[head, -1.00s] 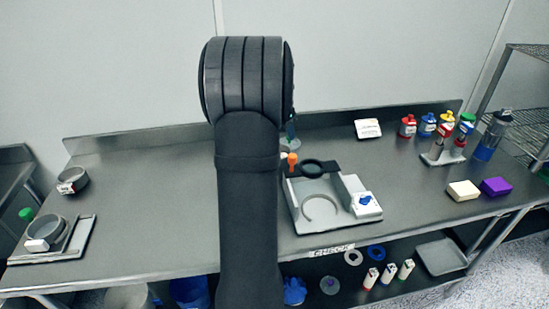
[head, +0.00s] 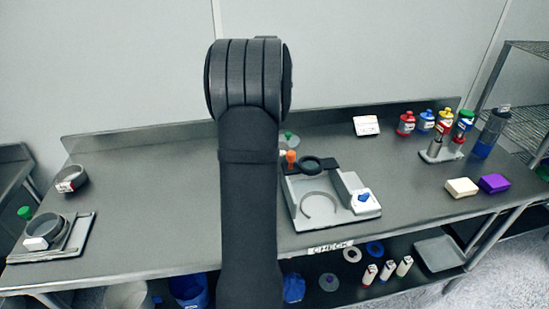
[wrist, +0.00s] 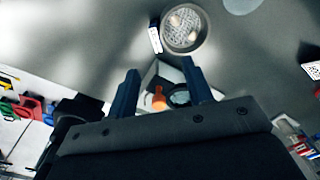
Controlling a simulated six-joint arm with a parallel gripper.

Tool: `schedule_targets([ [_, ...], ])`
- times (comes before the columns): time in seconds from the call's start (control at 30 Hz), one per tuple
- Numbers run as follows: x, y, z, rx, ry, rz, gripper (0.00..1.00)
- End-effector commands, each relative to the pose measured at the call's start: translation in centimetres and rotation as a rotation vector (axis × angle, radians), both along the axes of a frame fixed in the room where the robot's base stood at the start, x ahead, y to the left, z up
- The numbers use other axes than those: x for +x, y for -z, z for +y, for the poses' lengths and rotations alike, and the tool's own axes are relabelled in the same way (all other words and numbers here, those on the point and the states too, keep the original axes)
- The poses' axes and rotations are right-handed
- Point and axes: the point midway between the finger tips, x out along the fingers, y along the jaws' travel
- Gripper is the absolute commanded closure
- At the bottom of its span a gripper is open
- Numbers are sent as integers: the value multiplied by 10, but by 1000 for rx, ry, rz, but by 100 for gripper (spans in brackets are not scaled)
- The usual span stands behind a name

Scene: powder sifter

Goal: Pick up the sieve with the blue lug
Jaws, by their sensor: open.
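In the wrist view a round grey sieve (wrist: 185,28) lies beyond my fingertips, with pale lumps or reflections showing inside its rim. A white block with a blue edge (wrist: 155,38) is attached at its left side and looks like its lug. My gripper (wrist: 161,80) is open and empty, with its two dark blue fingers apart and clear of the sieve. In the head view my own arm hides the gripper, and I cannot make out this sieve there. Two other sieves show at the left of the bench: one with a red-marked lug (head: 70,179), one with a white lug (head: 55,231).
A grey-white station (head: 330,205) with a black ring (head: 310,165) stands right of my arm, beside an orange-topped item (head: 291,158). Several coloured bottles (head: 425,122) and a purple block (head: 494,183) are at the right. The bench (head: 400,190) is clear between.

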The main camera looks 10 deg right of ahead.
Motion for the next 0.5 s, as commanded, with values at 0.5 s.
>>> schedule_targets([
  [0.5, 0, 88, 0, -1, -3, -1, 53],
])
